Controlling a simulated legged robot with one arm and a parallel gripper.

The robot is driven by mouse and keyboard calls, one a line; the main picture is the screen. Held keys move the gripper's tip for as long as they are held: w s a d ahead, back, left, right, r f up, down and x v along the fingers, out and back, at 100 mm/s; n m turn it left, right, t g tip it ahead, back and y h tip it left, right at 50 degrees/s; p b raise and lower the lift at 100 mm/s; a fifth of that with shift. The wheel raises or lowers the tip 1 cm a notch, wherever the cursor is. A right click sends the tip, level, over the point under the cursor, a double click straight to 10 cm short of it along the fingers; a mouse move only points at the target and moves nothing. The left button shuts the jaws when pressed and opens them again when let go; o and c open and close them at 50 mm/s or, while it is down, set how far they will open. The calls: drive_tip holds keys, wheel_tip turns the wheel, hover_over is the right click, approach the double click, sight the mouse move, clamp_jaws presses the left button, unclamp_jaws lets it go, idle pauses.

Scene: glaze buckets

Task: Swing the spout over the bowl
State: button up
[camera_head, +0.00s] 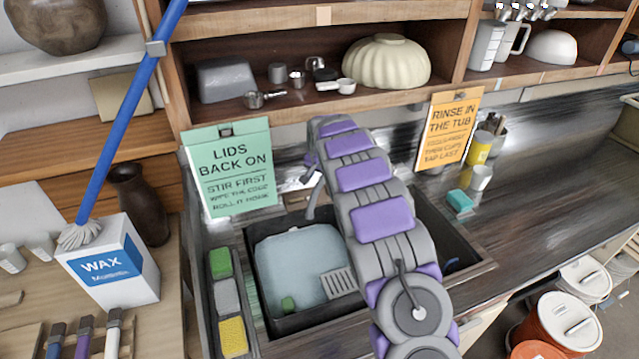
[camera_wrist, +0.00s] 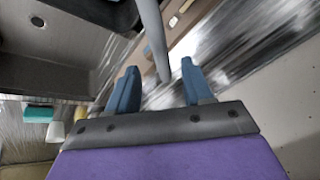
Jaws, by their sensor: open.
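The grey spout (camera_wrist: 152,32) runs down from the top of the wrist view, and its lower end lies between the two blue fingers of my gripper (camera_wrist: 160,86). The fingers are apart and I see no clear contact with the spout. In the head view part of the spout (camera_head: 314,200) shows left of my arm, hanging by the back of the sink. A pale blue bowl-like tub (camera_head: 290,252) sits in the left of the dark sink (camera_head: 270,330). My arm crosses over the sink and hides its middle and my fingers.
A green sign (camera_head: 230,165) and an orange sign (camera_head: 448,125) hang behind the sink. A sponge tray (camera_head: 212,318) lies along the left. A teal sponge (camera_head: 459,200) and cups stand right. A shelf (camera_head: 300,108) overhangs the back.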

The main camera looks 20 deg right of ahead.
sight(320, 183)
drive_tip(key=shift+x, duration=3)
drive_tip(key=shift+c, duration=0.5)
clamp_jaws()
